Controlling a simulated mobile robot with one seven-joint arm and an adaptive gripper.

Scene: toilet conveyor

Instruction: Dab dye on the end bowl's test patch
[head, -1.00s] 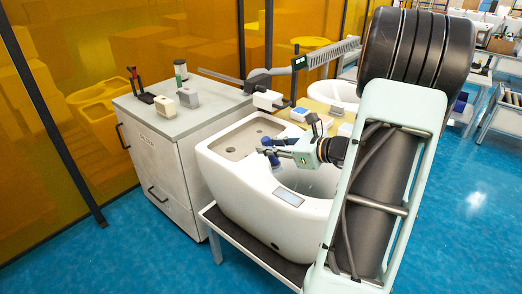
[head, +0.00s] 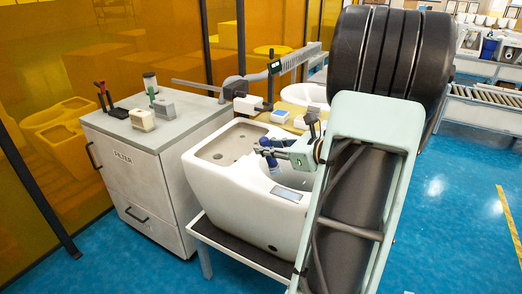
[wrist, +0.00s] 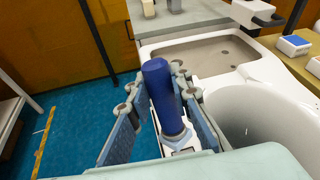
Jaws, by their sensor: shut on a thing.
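The end bowl (head: 225,178) is a white ceramic toilet on a dark-topped stand, with a shallow tray recess and a round basin. Its test patch (head: 287,195) is a grey-blue rectangle on the near rim. My gripper (head: 268,152) is over the basin side of the rim, behind the patch in the head view. In the wrist view my gripper's fingers (wrist: 160,100) are closed around a dark blue cylindrical dabber (wrist: 158,84), held tilted. The dabber's paler lower end (wrist: 178,134) is over the white rim; I cannot tell whether it touches anything.
A grey cabinet (head: 150,165) stands left of the bowl. A jointed measuring arm (head: 275,66) reaches behind the bowl. Small blue-topped boxes (head: 280,116) sit beyond it. Blue floor at front is clear.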

